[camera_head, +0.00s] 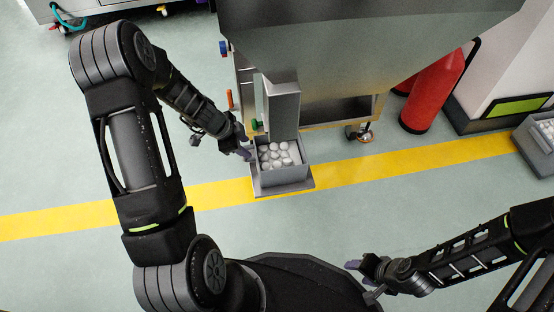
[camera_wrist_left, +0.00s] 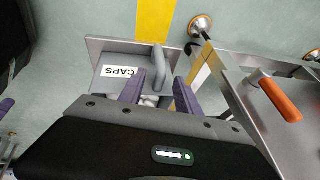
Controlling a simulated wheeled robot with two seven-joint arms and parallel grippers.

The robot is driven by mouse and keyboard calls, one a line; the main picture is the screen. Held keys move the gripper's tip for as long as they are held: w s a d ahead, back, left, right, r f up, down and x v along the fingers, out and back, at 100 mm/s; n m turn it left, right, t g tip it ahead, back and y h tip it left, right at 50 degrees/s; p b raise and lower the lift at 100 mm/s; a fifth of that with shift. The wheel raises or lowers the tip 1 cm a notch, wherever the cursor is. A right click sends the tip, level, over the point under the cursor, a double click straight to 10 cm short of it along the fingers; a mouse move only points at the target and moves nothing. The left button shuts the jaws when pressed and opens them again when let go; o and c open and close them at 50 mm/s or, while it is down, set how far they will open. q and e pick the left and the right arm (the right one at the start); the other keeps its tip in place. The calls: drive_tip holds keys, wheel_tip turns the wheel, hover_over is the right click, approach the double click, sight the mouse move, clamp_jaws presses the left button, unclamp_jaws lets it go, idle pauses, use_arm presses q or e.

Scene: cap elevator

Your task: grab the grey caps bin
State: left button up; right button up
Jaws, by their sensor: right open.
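The grey caps bin (camera_head: 284,177) stands under the metal chute, full of white caps, on a flat grey base at the yellow floor line. In the left wrist view the bin (camera_wrist_left: 118,58) shows a CAPS label and a grey bar handle (camera_wrist_left: 158,62). My left gripper (camera_head: 246,153) is at the bin's left side. In the wrist view its purple fingers (camera_wrist_left: 160,80) are apart, with the handle in line with the gap between them; whether they touch it I cannot tell. My right gripper (camera_head: 354,270) is open and empty, low in the picture, away from the bin.
The grey chute (camera_head: 284,108) of the large metal hopper (camera_head: 350,40) comes down right behind the bin. An orange lever (camera_wrist_left: 280,98) is on the machine's side. A red extinguisher (camera_head: 432,92) and another grey bin (camera_head: 535,150) with white items are at right. The floor in front is clear.

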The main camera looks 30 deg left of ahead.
use_arm(q)
drive_tip(key=shift+c, duration=0.4)
clamp_jaws()
idle(0.9)
